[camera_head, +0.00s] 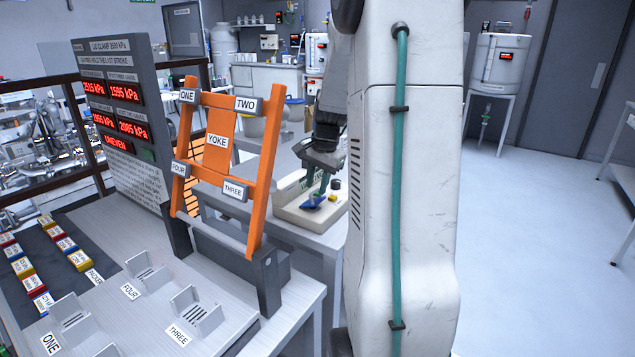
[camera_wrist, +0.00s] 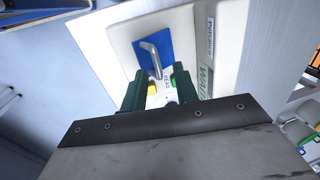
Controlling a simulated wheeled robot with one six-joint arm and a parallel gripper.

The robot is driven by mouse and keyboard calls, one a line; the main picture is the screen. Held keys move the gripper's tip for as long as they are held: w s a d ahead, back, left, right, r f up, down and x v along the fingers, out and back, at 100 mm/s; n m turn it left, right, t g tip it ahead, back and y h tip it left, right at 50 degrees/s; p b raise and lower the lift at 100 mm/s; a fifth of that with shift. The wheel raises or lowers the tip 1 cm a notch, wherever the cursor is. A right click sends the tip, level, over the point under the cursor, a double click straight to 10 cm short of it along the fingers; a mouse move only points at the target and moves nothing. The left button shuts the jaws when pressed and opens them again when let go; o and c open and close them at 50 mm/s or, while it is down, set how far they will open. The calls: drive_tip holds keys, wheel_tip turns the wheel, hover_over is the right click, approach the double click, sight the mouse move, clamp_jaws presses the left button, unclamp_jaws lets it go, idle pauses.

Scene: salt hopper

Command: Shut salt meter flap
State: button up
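The salt meter looks to be the cream box on the bench in the head view (camera_head: 290,208); it also fills the upper middle of the wrist view (camera_wrist: 122,32). A blue plate, likely its flap (camera_wrist: 138,34), bears a bent metal handle (camera_wrist: 150,52). The blue piece also shows small in the head view (camera_head: 313,202). My gripper (camera_wrist: 159,84) is open, its green fingers apart, with the handle's lower end close to the gap between the tips. I cannot tell whether they touch. In the head view my gripper (camera_head: 318,184) is over the box, partly unclear.
An orange yoke frame (camera_head: 217,140) stands left of the box, with a red-digit display panel (camera_head: 120,110) behind it. Coloured blocks (camera_head: 22,266) and grey cradles (camera_head: 197,310) lie on the front bench. Open floor (camera_head: 530,230) is at right.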

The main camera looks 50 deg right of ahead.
sight(318, 200)
clamp_jaws()
drive_tip(key=shift+s+f+t, duration=0.35)
drive_tip(key=shift+s+t, duration=0.35)
drive_tip(key=shift+t, duration=0.1)
drive_tip(key=shift+s+f+t, duration=0.35)
drive_tip(key=shift+f+t, duration=0.05)
drive_tip(key=shift+t, duration=0.4)
drive_tip(key=shift+s+f+t, duration=0.35)
drive_tip(key=shift+t, duration=0.45)
unclamp_jaws()
drive_tip(key=shift+d, duration=0.1)
drive_tip(key=shift+r, duration=0.1)
